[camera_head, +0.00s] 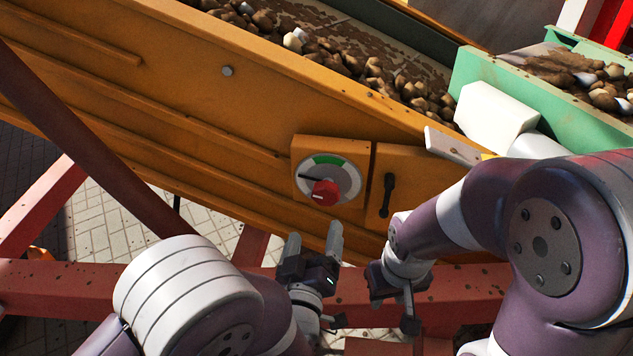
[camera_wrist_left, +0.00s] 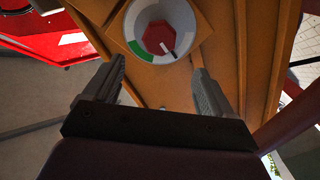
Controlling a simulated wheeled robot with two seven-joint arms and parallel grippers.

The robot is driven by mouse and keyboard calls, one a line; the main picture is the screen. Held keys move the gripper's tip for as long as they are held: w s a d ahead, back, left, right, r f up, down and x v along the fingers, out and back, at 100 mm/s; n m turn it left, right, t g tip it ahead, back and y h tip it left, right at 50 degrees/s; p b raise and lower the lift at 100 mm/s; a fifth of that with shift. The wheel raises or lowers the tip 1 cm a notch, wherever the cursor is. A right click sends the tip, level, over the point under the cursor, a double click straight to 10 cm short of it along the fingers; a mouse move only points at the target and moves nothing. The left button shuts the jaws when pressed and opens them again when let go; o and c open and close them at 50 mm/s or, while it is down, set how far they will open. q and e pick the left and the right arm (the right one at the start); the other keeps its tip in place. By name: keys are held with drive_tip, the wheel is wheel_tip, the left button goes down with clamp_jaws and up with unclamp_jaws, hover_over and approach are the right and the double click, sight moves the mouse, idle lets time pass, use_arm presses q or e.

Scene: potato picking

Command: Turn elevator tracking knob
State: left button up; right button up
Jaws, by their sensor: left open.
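The red elevator tracking knob (camera_head: 324,193) sits on a round white dial (camera_head: 346,183) with a green arc, on the orange side panel. It also shows in the left wrist view (camera_wrist_left: 159,39), with a white mark pointing to the lower right there. My left gripper (camera_head: 314,240) is open and empty, a little below the knob, with its fingers pointing up toward it. In the left wrist view the two fingers (camera_wrist_left: 160,85) stand apart on either side below the dial, not touching the knob. My right gripper (camera_head: 409,312) hangs to the right and lower, its fingers partly hidden.
A black handle (camera_head: 387,195) is on the orange panel right of the dial. Potatoes and soil (camera_head: 370,70) lie on the belt above. A red beam (camera_head: 450,290) runs across below. A green trough (camera_head: 520,85) with potatoes is at upper right.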

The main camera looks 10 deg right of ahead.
sight(324, 197)
use_arm(q)
drive_tip(key=b+x, duration=0.2)
drive_tip(key=x, duration=1)
drive_tip(key=shift+w+d, duration=0.1)
drive_tip(key=shift+w, duration=0.1)
drive_tip(key=c, duration=1)
drive_tip(key=shift+o, duration=0.2)
